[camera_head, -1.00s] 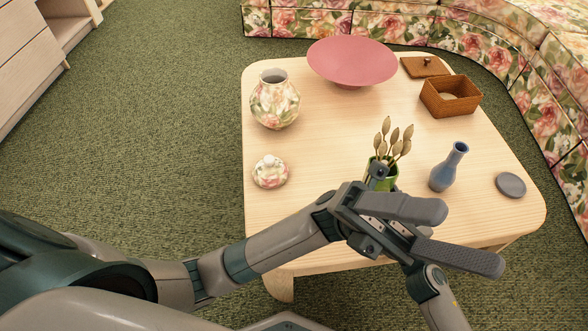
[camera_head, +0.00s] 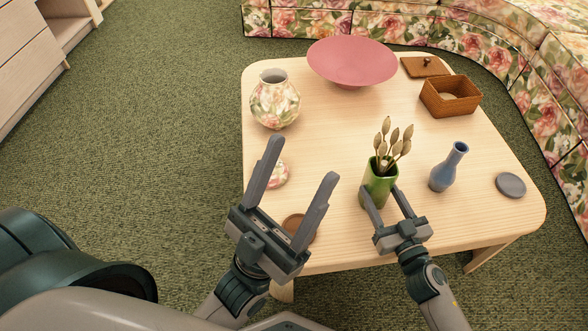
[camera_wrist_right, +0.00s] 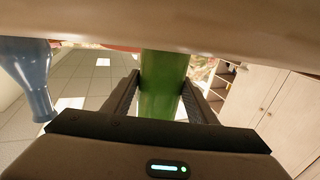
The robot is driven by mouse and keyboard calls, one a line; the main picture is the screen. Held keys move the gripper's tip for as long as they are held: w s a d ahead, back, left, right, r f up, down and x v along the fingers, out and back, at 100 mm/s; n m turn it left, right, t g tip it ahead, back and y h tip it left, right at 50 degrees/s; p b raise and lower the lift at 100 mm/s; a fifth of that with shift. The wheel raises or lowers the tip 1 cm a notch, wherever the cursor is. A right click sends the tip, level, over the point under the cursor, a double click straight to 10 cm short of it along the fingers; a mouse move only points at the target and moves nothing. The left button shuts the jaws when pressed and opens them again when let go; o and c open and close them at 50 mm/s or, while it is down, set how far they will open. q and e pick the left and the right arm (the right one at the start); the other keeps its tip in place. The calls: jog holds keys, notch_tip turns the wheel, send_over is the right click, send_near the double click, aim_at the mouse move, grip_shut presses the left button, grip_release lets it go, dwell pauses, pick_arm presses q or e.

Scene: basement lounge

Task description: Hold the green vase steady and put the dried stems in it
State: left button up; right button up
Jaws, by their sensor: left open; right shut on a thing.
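The green vase (camera_head: 377,184) stands upright near the front of the table, and it also shows in the right wrist view (camera_wrist_right: 162,88). The dried stems (camera_head: 392,146) stand in the vase, their pale brown heads above its rim. My right gripper (camera_head: 384,198) is shut on the vase, one finger on each side of it; its fingers also flank the vase in the right wrist view. My left gripper (camera_head: 302,166) is open and empty, to the left of the vase and apart from it, with its fingers pointing up and away.
A blue bottle vase (camera_head: 449,167) and a grey disc (camera_head: 510,185) stand right of the green vase. A floral lid (camera_head: 279,174) and brown disc (camera_head: 297,227) are partly behind my left gripper.

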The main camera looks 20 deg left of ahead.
jog(key=o, duration=1.3)
jog(key=shift+o, duration=0.2)
jog(key=v, duration=1.2)
jog(key=shift+d, duration=0.1)
